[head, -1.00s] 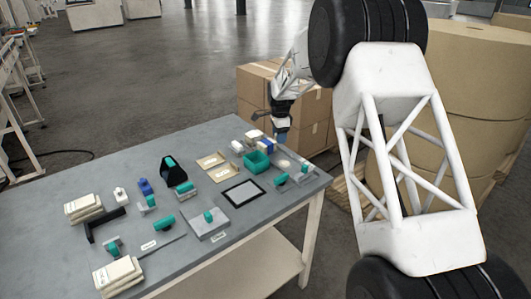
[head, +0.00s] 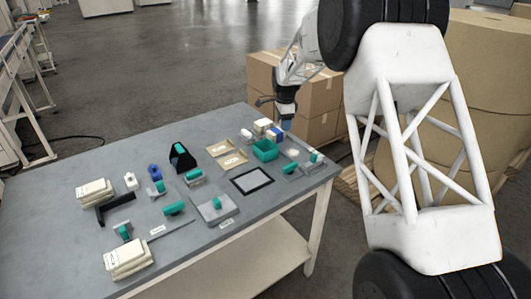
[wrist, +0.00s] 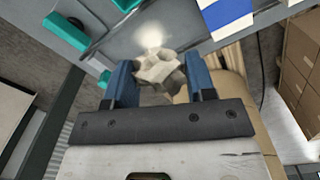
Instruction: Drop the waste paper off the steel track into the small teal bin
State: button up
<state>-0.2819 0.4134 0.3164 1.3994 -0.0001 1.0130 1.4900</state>
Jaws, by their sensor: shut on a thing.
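In the wrist view, a crumpled off-white piece of waste paper (wrist: 158,72) sits between the two blue fingers of my gripper (wrist: 160,84), which is shut on it. In the head view, my gripper (head: 286,124) is over the far right part of the table, behind and slightly right of the small teal bin (head: 265,150). The paper cannot be made out there. A grey plate with teal parts (head: 301,165) lies right of the bin. I cannot tell for sure whether it is the steel track.
A blue-and-white block (head: 277,134) and pale blocks stand close behind the bin. A black-framed pad (head: 252,181) lies in front of it, and kraft trays (head: 227,155) lie to its left. Cardboard boxes (head: 320,105) stand beyond the table's (head: 180,250) far right edge.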

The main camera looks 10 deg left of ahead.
jog(key=s+a+r, duration=0.4)
jog(key=a, duration=0.1)
jog(key=shift+s, duration=0.2)
jog(key=shift+f, duration=0.15)
jog(key=shift+f, duration=2.9)
jog(key=o, duration=1)
jog(key=shift+r, duration=3.9)
